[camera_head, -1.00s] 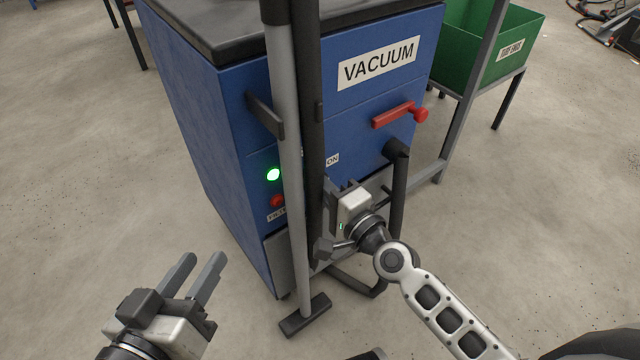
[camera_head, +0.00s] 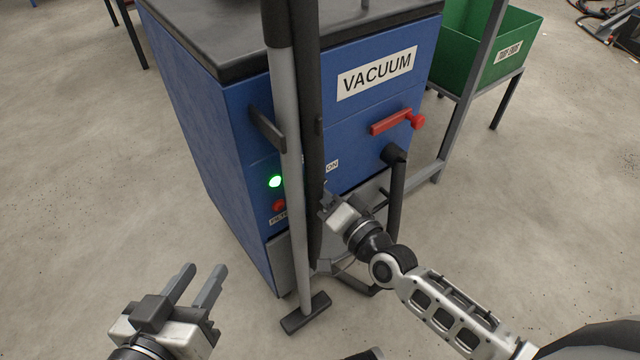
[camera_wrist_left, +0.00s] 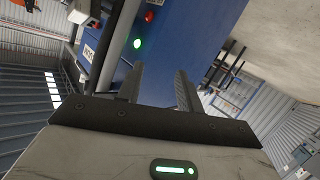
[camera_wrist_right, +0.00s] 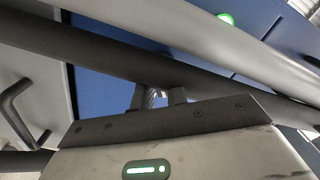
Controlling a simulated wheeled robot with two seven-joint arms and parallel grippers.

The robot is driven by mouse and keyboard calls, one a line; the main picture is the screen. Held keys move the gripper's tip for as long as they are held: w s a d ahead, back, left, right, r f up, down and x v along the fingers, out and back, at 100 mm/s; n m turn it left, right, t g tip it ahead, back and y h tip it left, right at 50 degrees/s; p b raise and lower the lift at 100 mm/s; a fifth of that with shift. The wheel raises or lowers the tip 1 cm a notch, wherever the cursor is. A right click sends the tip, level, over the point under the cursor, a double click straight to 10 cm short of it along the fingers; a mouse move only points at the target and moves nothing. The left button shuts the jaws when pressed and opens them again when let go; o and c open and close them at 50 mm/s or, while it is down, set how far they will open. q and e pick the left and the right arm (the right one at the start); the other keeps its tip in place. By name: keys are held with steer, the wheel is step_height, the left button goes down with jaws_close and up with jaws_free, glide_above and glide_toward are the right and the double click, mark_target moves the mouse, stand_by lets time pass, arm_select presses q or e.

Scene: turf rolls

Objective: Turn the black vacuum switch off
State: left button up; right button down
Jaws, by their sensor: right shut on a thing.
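The blue vacuum cabinet (camera_head: 225,150) carries a VACUUM label, a lit green lamp (camera_head: 275,181) and a red button (camera_head: 279,205). The black vacuum switch is mostly hidden near the ON label (camera_head: 332,166), behind the dark hose and my right gripper. My right gripper (camera_head: 326,198) is at the cabinet front, just right of the hose. In the right wrist view its fingers (camera_wrist_right: 157,97) are nearly closed on a small part, which seems to be the switch; the tips are partly hidden. My left gripper (camera_head: 198,285) is open and empty, in front of the cabinet at lower left.
A grey wand (camera_head: 288,150) and dark hose (camera_head: 312,120) stand upright before the cabinet, close to my right gripper. A red handle (camera_head: 390,123) and black hose (camera_head: 398,195) are to the right. A green bin (camera_head: 490,45) stands on a frame. The left floor is clear.

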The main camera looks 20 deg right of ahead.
arm_select(q)
steer(key=shift+s+a+f+g+y+p, duration=0.1)
steer(key=shift+a+f+g+y+p, duration=0.35)
steer(key=shift+f+p, duration=0.5)
steer(key=shift+s+a+f+g+y+p, duration=0.15)
steer(key=shift+a+f+g+y+p, duration=0.1)
steer(key=shift+f+g+p, duration=0.7)
steer(key=shift+s+a+f+g+y+p, duration=0.1)
steer(key=shift+a+f+g+y+p, duration=0.35)
steer(key=shift+p, duration=0.8)
arm_select(e)
steer(key=shift+n, duration=5.7)
arm_select(q)
steer(key=shift+d, duration=0.1)
arm_select(e)
steer(key=c, duration=1.4)
jaws_free()
